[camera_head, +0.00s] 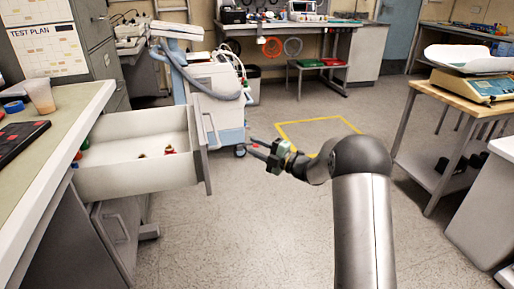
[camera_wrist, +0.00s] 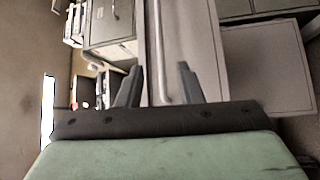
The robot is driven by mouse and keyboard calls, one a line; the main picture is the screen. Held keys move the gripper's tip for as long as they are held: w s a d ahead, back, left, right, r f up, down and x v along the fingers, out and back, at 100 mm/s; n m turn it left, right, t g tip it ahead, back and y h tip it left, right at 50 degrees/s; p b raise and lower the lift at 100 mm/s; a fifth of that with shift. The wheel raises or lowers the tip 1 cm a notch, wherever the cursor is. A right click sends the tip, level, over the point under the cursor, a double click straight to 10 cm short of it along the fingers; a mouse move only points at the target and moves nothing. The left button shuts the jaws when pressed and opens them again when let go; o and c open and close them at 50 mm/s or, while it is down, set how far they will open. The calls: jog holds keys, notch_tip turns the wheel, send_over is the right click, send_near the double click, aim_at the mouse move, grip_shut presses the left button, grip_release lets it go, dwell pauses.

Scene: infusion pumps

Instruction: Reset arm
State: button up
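My gripper (camera_head: 259,149) is at the centre of the head view, held over open floor to the right of the pulled-out drawer (camera_head: 130,180). In the wrist view my gripper (camera_wrist: 160,84) shows two dark fingers standing well apart with nothing between them. The drawer front with its long handle (camera_wrist: 159,50) lies beyond the fingers in the wrist view. My gripper looks clear of the drawer in the head view. My arm reaches forward from the lower right of the head view.
The open drawer holds a few small items (camera_head: 168,150). A counter (camera_head: 50,125) with a cup (camera_head: 40,96) stands at left. A wheeled medical cart (camera_head: 215,90) is behind the drawer. A wooden-topped table (camera_head: 470,95) with a scale is at right. The middle floor (camera_head: 250,235) is free.

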jog(key=d+r+m+t+h+p, duration=0.35)
jog(key=r+m+h+p, duration=0.65)
jog(key=r, duration=0.4)
jog(key=s+d+r+m+g+h+p, duration=0.2)
jog(key=s+d+r+m+h+p, duration=0.25)
jog(key=s+r+m+p, duration=0.35)
jog(key=s+r+m+g+p, duration=0.1)
jog(key=s+m+g+p, duration=0.2)
jog(key=s, duration=0.9)
jog(key=s+a+r+m+g+h+p, duration=0.1)
jog(key=s+m+g+p, duration=0.2)
jog(key=s, duration=1)
jog(key=s+r+m+g+p, duration=0.1)
jog(key=s+m+g+p, duration=0.2)
jog(key=s, duration=1)
jog(key=g+p, duration=0.3)
jog(key=shift+s+a+r, duration=0.2)
jog(key=shift+r, duration=0.15)
jog(key=shift+s, duration=0.1)
